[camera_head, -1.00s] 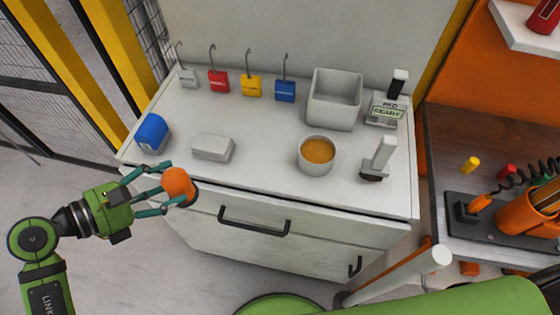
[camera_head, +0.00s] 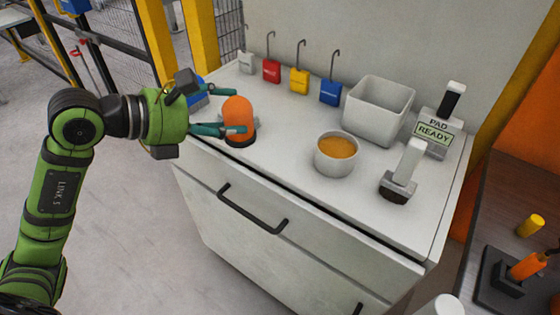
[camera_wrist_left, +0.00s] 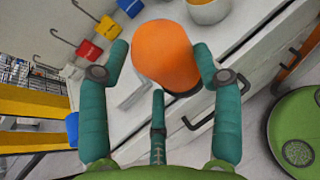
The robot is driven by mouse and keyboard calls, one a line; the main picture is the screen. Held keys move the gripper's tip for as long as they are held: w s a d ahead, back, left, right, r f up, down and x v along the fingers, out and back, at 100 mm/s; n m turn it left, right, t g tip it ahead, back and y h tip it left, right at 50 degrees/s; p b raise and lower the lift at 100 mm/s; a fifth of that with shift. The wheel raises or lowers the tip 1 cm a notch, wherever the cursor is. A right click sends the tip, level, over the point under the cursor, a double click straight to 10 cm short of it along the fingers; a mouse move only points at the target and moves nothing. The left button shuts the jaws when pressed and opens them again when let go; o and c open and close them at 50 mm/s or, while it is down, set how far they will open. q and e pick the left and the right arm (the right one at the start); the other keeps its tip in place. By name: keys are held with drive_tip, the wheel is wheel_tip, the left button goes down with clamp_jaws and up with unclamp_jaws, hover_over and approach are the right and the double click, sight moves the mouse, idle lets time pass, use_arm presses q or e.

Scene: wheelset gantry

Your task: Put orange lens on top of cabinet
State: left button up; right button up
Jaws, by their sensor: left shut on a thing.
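The orange lens (camera_head: 238,112) is a domed orange piece with a dark base. It is upright in the head view, over the cabinet top (camera_head: 290,165) near its left front edge. My left gripper (camera_head: 241,110) is shut on it, with teal fingers on its sides. In the left wrist view the lens (camera_wrist_left: 165,52) sits between the fingertips of the left gripper (camera_wrist_left: 162,58). I cannot tell whether its base touches the cabinet top. My right gripper is not in view.
A blue object (camera_head: 197,98) is partly hidden behind the gripper. A bowl of orange content (camera_head: 335,165), a grey bin (camera_head: 375,112), a stamp-like tool (camera_head: 403,172) and a pad sign (camera_head: 433,133) stand to the right. Several coloured tags line the back. The front middle top is clear.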

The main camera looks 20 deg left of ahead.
use_arm(q)
drive_tip(key=shift+w+r+b, duration=0.1)
drive_tip(key=shift+r+b, duration=0.05)
drive_tip(key=shift+b, duration=0.15)
drive_tip(key=shift+w+d+n, duration=0.1)
drive_tip(key=shift+w+n, duration=0.2)
drive_tip(key=shift+w, duration=0.05)
drive_tip(key=w+d+f+p, duration=0.1)
drive_tip(key=w+f, duration=0.1)
drive_tip(key=w, duration=0.1)
drive_tip(key=w+d+f+p, duration=0.1)
drive_tip(key=w+d+f, duration=0.1)
drive_tip(key=w, duration=0.1)
drive_tip(key=w+d+f, duration=0.1)
drive_tip(key=w+f, duration=0.1)
drive_tip(key=w, duration=0.1)
drive_tip(key=shift+w+d+f+p, duration=0.2)
drive_tip(key=shift+w+f+p, duration=0.1)
drive_tip(key=shift+p, duration=0.1)
drive_tip(key=shift+w+d+f, duration=0.1)
drive_tip(key=shift+w+f, duration=0.05)
drive_tip(key=shift+f, duration=0.05)
wheel_tip(320, 180, down, 3)
drive_tip(key=shift+f+p, duration=0.15)
drive_tip(key=shift+p, duration=0.15)
drive_tip(key=shift+f, duration=0.25)
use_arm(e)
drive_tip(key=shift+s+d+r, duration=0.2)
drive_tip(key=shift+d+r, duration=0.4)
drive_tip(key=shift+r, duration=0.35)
